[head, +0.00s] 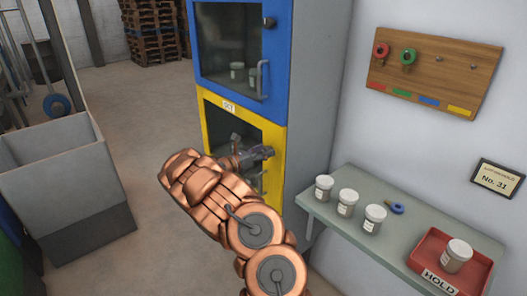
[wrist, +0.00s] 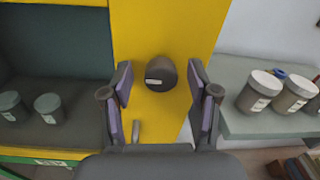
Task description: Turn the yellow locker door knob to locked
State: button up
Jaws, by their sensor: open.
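The yellow locker door (head: 212,122) is closed below a blue door in the head view. Its yellow frame (wrist: 190,25) fills the middle of the wrist view. The dark round knob (wrist: 161,72) sits on this frame, with a small pale mark low on the left of its face. I cannot read its setting. My gripper (wrist: 160,78) is open, with one finger on each side of the knob and a visible gap at both sides. In the head view my gripper (head: 262,154) is at the door's right side and hides the knob.
The blue door (head: 282,50) has its own handle. A grey shelf (head: 330,208) with several lidded jars, a blue ring and a red HOLD tray (head: 415,262) stands right of the locker. A pegboard (head: 435,72) hangs above. A grey bin (head: 60,160) stands left; floor between is clear.

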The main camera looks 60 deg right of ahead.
jog(key=shift+c, duration=0.2)
grip_shut()
dwell(0.3)
jog(key=shift+f+m+b, duration=0.2)
jog(key=shift+m+b, duration=0.1)
jog(key=shift+b, duration=0.5)
jog(key=shift+s+a+r+m+t+b, duration=0.1)
jog(key=shift+m+t+b, duration=0.1)
jog(key=shift+m+b, duration=5.45)
jog(key=shift+s+m+t+b, duration=0.15)
jog(key=shift+m+b, duration=2.7)
jog(key=shift+b, duration=5.45)
jog(key=shift+w, duration=0.1)
